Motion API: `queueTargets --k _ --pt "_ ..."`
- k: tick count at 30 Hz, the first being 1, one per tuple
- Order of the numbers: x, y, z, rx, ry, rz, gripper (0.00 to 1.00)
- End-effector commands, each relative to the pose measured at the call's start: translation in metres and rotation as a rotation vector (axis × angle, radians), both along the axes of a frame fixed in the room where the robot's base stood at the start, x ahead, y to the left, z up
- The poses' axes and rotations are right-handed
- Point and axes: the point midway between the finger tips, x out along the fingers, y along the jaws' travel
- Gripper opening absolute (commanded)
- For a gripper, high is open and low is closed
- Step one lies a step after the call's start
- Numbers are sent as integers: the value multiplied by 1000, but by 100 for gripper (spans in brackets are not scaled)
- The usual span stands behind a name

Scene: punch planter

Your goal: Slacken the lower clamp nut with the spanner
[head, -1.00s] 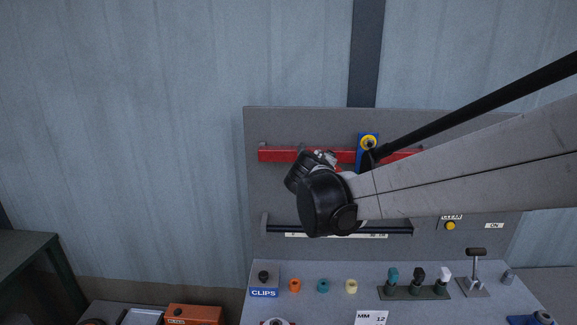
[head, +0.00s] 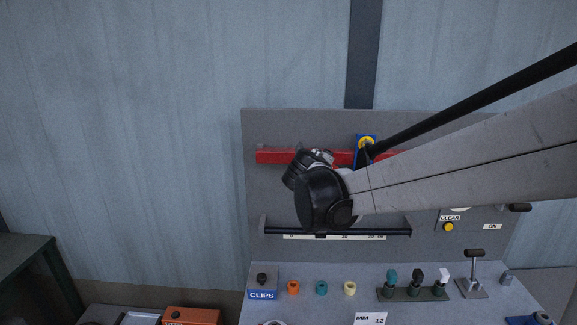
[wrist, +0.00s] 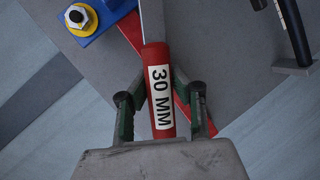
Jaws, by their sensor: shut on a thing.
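My gripper (wrist: 165,110) is shut on the red handle of the spanner (wrist: 158,92), which bears a "30 MM" label. The spanner's grey shank runs up out of the top of the wrist view, so its head is out of sight there. A hex nut (wrist: 76,16) on a yellow washer sits on a blue clamp (wrist: 108,12), to the left of the shank and apart from the visible part of it. In the head view the blue clamp (head: 361,156) with its yellow washer sits on the red rail (head: 275,157). My arm hides the gripper and spanner there. I cannot tell whether this nut is the lower one.
A black rod (head: 285,231) with a scale runs below the red rail on the grey panel (head: 300,125). The bench below holds a CLIPS block (head: 262,281), coloured pieces, a row of switches (head: 415,291) and a lever (head: 474,270). The panel's upper left is clear.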

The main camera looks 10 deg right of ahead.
Motion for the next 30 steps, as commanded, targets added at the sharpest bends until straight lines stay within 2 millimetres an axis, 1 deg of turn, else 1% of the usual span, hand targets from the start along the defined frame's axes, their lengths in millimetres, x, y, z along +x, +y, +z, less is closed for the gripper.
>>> queueTargets --k 30 --pt "21 -6 0 0 0 -1 0"
